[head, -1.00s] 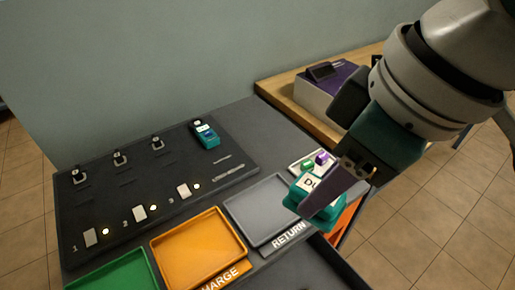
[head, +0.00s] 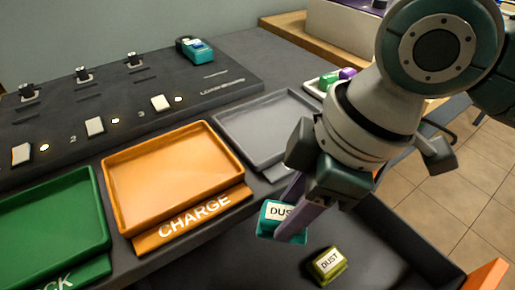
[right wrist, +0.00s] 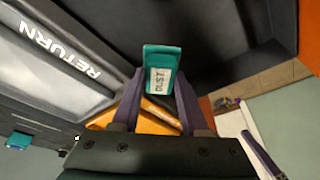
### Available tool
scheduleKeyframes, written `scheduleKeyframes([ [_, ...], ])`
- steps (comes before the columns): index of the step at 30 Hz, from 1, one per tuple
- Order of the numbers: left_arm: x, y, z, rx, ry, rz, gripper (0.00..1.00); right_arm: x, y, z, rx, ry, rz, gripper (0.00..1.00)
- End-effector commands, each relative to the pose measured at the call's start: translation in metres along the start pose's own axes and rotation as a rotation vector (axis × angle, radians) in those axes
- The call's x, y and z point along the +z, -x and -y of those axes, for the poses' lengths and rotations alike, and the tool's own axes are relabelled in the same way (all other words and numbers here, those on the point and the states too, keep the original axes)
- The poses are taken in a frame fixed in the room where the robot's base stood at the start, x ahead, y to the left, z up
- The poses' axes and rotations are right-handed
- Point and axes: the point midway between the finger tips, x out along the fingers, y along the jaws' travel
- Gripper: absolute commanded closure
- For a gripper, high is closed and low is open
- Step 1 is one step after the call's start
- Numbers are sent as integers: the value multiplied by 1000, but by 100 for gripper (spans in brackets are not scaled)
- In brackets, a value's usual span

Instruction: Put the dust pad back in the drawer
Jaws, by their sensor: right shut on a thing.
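A teal dust pad (head: 270,222) with a white DUST label is in my right gripper (head: 286,216), between its purple fingers. The right wrist view shows the pad (right wrist: 160,58) at the fingertips, with its label facing that camera. The gripper is shut on it and holds it over the left part of the open dark drawer (head: 385,245). An olive-green pad (head: 328,264), also labelled DUST, lies on the drawer floor, right of and nearer than the held pad. My left gripper is not in view.
Left of the drawer are the grey RETURN tray (head: 240,135), orange CHARGE tray (head: 118,200) and green tray (head: 103,225). A teal device (head: 195,50) sits on the black charging board. A small holder with green and purple pieces (head: 328,82) stands behind my arm. Much of the drawer floor is clear.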

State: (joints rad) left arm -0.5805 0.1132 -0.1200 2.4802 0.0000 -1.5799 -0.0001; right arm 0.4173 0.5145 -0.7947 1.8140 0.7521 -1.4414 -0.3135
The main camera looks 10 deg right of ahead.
Motion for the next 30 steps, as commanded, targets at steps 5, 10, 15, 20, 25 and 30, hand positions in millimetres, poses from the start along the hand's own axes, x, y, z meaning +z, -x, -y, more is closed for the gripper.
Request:
scheduleKeyframes([
  [5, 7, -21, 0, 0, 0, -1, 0, 18, -58, 1, -3, -3, 3, 100],
  [10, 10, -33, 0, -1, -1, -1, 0, 30, -94, 1, -1, -2, 3, 100],
  [15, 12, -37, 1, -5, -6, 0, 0, 34, -108, 0, 0, 0, 1, 100],
  [20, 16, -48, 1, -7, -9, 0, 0, 41, -131, 0, 0, -2, 1, 100],
  [25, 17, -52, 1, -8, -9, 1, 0, 45, -144, 0, 1, -1, 0, 100],
  [30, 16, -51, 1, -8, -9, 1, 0, 44, -143, 0, 1, -1, 0, 100],
])
